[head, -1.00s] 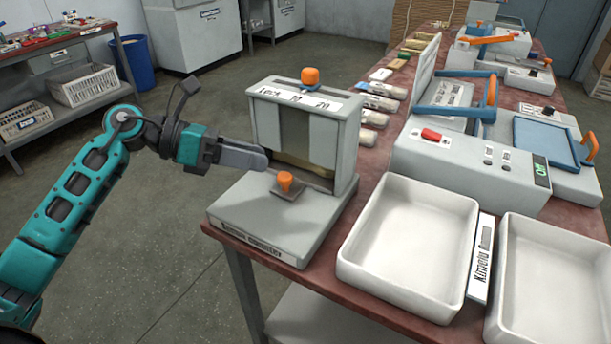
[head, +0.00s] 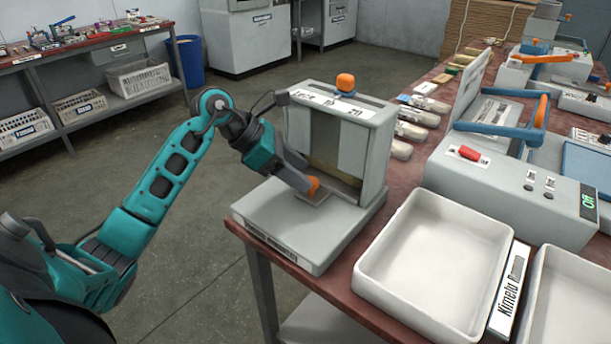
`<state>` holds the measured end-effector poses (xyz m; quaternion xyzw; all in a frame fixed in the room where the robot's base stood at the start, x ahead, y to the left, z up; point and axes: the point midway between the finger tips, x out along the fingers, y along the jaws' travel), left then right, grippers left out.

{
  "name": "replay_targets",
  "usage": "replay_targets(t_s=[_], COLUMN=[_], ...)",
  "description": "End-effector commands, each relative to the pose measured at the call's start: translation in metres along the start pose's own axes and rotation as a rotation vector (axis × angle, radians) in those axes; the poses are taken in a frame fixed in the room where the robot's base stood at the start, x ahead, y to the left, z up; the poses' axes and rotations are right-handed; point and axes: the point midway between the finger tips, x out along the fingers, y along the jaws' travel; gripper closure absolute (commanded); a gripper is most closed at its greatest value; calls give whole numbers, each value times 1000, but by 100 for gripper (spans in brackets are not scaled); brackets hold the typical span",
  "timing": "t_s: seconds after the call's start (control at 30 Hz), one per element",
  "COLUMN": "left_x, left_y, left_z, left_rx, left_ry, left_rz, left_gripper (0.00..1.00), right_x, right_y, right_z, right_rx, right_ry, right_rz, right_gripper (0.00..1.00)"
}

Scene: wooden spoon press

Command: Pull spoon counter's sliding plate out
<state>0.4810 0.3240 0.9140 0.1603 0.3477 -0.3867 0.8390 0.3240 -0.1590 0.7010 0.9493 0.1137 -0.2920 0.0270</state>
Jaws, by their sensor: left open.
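The spoon counter (head: 300,235) is a grey box-like unit with an upright frame, standing on the near left corner of the red-brown table. Its sliding plate (head: 318,199) is a small grey plate at the frame's foot, with an orange knob (head: 314,186) on it. My left gripper (head: 307,184) is at the knob, pointing down and to the right. It is open, and its fingers partly hide the knob; I cannot tell whether they touch it. My right gripper is not in view.
Another orange knob (head: 345,81) tops the frame. A white tray (head: 372,275) stands close on the right, with a second tray (head: 540,310) beyond it. A grey press with a blue handle (head: 500,132) is behind. The floor left of the counter is clear.

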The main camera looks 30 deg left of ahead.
Motion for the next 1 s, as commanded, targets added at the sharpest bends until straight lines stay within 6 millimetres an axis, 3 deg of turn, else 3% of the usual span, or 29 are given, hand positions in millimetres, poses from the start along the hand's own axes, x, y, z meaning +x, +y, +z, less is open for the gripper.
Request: replay_targets(t_s=[0.2,0.53,1.0], left_x=[22,26,25], left_y=[0,0,0], left_z=[0,0,0], left_rx=[-1,0,0], left_ry=[-2,0,0], left_rz=[0,0,0], left_gripper=[44,44,88], right_x=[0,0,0], right_y=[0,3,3], right_z=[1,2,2], right_rx=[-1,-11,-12], right_ry=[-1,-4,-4], right_rz=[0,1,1], right_gripper=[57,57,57])
